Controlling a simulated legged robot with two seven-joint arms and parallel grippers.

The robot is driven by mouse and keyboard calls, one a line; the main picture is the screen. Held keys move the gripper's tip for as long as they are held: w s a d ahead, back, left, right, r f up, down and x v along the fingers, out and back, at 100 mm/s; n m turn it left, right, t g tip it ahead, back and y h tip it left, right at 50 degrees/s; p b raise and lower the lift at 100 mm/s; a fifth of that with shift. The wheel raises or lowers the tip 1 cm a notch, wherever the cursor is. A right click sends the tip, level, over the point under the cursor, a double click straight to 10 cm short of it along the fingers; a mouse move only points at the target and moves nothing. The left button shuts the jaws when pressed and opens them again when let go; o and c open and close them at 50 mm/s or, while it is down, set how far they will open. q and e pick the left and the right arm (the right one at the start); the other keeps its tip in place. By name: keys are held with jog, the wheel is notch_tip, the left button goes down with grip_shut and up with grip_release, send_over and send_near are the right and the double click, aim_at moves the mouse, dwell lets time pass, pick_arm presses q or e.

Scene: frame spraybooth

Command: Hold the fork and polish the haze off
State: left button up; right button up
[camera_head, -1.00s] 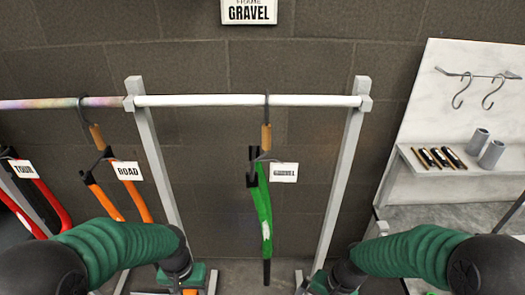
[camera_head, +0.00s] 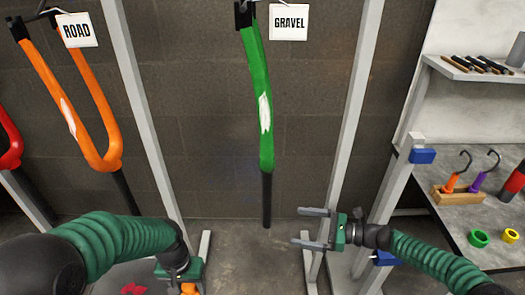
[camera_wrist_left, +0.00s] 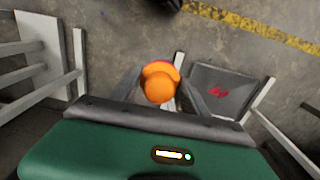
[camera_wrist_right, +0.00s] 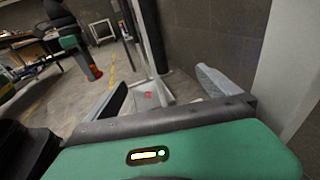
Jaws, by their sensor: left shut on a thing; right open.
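The green fork (camera_head: 257,75) hangs upright under a GRAVEL tag, with a pale whitish patch (camera_head: 265,112) on its side and a black lower tube (camera_head: 267,200). My right gripper (camera_head: 298,227) is open and empty, just right of the tube's lower end and apart from it, fingers pointing left. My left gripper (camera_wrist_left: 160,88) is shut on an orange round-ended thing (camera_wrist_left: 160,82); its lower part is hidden. In the head view, that gripper is at the bottom edge, left of and below the fork.
An orange fork (camera_head: 92,110) with a ROAD tag (camera_head: 77,30) hangs at left. Grey rack posts (camera_head: 140,110) stand on both sides of the green fork. A bench (camera_head: 470,215) at right holds hooked tools in a wooden block (camera_head: 457,196) and rings.

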pick_arm(q)
jog(key=shift+a+f, duration=0.1)
jog(key=shift+f, duration=0.35)
notch_tip(320, 180, down, 4)
jog(key=b, duration=0.4)
jog(key=shift+r, duration=0.1)
jog(key=shift+r+p, duration=0.7)
jog(key=shift+r, duration=0.2)
pick_arm(e)
jog(key=x, duration=0.9)
jog(key=shift+w+a, duration=0.3)
jog(key=c, duration=2.1)
jog(key=shift+c, duration=0.2)
